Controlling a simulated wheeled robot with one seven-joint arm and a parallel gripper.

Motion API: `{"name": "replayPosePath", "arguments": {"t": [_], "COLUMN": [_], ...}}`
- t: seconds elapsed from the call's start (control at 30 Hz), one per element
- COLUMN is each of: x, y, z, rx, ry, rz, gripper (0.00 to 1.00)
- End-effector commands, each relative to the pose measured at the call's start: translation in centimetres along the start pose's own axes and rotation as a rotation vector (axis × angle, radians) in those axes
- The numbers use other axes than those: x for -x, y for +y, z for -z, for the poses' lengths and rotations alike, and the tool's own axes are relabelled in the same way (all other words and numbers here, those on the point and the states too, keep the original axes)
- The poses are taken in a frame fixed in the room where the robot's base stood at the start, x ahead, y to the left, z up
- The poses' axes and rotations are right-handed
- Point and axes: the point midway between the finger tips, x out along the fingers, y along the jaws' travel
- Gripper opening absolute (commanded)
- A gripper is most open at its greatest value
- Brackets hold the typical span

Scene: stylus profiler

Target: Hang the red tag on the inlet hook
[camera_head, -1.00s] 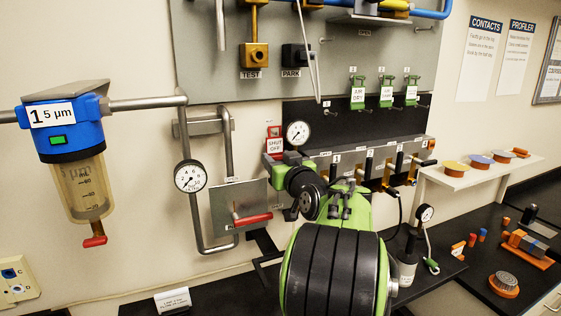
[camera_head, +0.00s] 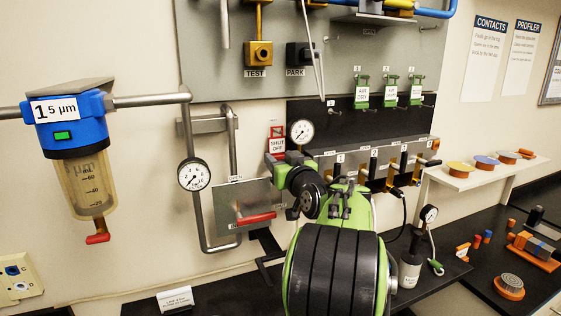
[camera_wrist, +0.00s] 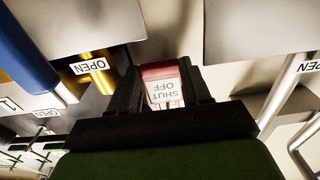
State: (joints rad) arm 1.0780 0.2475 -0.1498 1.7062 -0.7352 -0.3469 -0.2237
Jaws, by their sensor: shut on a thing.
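The red tag (camera_head: 277,143), with a white "SHUT OFF" label, is upright beside the round gauge near the black panel. In the wrist view the red tag (camera_wrist: 163,88) sits between the two dark fingers, its lettering upside down. My gripper (camera_wrist: 160,82) is shut on it. In the head view my green and black arm hides most of the gripper. I cannot tell which hook is the inlet hook; a small hook (camera_head: 331,109) shows on the black panel, free of any tag.
A metal plate (camera_head: 232,200) with a red handle (camera_head: 258,218) and an "OPEN" label is left of my arm. A pressure gauge (camera_head: 194,175) and bent pipe stand further left. A valve manifold (camera_head: 345,160) lies to the right. Three green-clipped tags hang above it.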

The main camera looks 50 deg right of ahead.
Motion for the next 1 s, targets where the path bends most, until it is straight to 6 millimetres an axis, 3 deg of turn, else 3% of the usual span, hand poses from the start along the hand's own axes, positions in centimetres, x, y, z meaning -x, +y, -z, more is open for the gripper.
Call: {"name": "replayPosePath", "arguments": {"t": [0.4, 0.43, 0.6, 0.97, 1.0], "x": [0.02, 0.02, 0.03, 0.06, 0.06], "y": [0.00, 0.00, 0.02, 0.22, 0.23], "z": [-0.29, -0.29, -0.29, -0.26, -0.26], "rx": [0.000, 0.000, 0.000, 0.003, 0.003], "ry": [0.000, 0.000, 0.000, 0.001, 0.001], "rz": [0.000, 0.000, -0.001, -0.006, -0.006], "gripper": [0.00, 0.52, 0.77, 0.77, 0.73]}}
